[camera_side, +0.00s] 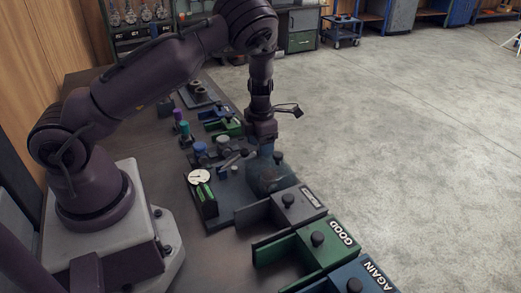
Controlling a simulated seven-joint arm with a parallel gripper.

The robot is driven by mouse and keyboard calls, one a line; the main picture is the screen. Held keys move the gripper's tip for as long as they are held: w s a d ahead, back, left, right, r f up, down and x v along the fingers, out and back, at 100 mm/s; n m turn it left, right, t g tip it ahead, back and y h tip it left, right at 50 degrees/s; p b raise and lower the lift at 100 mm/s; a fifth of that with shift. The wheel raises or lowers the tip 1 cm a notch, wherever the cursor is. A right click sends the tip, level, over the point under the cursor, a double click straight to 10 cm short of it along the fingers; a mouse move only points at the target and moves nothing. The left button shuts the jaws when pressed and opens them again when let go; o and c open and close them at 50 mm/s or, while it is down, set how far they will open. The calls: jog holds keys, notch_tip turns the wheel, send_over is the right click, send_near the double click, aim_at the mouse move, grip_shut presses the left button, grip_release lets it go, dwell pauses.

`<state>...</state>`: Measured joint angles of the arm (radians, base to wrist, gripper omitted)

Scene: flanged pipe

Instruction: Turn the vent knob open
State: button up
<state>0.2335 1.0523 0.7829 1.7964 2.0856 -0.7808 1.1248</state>
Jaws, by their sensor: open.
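My gripper (266,152) points straight down at the right end of the dark fixture plate (228,214), over a blue-grey block (270,178). Its jaws are small here, and I cannot tell whether they touch anything. A small dark knob (278,157) shows just right of the fingers. On the plate to the left are a blue round-topped part (200,149), a grey round-topped part (223,142) and a white dial gauge (199,177) above a green part (205,199). I cannot tell for certain which of these is the vent knob, or how it is turned.
Grey (297,207), green GOOD (318,242) and blue AGAIN (362,279) holders with dark knobs line the bench front. Green and purple cylinders (184,132) and further fixtures stand farther back. Open floor (400,120) lies right of the bench.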

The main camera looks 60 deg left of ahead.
jog(key=shift+f, duration=1.1)
jog(key=c, duration=0.9)
jog(key=shift+c, duration=0.2)
